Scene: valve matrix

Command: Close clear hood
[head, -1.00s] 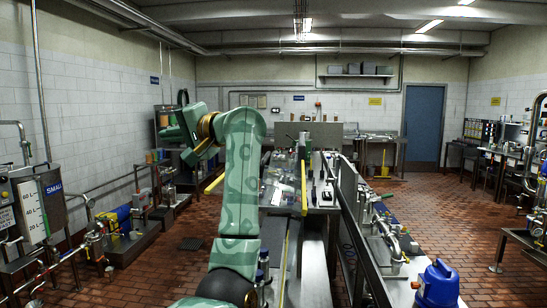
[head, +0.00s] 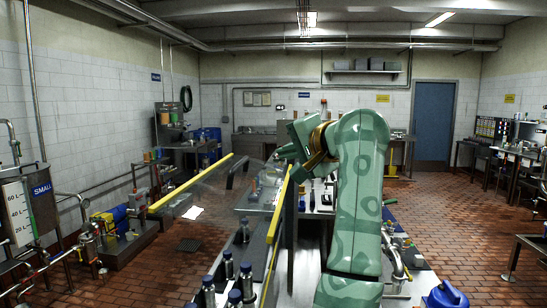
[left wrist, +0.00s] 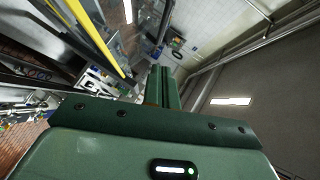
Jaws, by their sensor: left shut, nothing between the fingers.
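The clear hood shows in the head view as a see-through panel with a yellow edge bar (head: 190,183) on its left and dark brackets. It leans out to the left, raised off the bench. A second yellow bar (head: 279,207) runs along the bench to its right. My left gripper (head: 284,153) is shut and empty, above the far end of that second bar and apart from the hood's left edge. In the left wrist view, my shut fingers (left wrist: 164,84) point away from the camera, with a yellow bar at upper left. My right gripper is not in view.
Several dark-capped bottles (head: 228,270) stand in a row on the bench below the hood. A blue container (head: 445,296) stands at lower right. A blue and yellow machine (head: 112,221) is at left.

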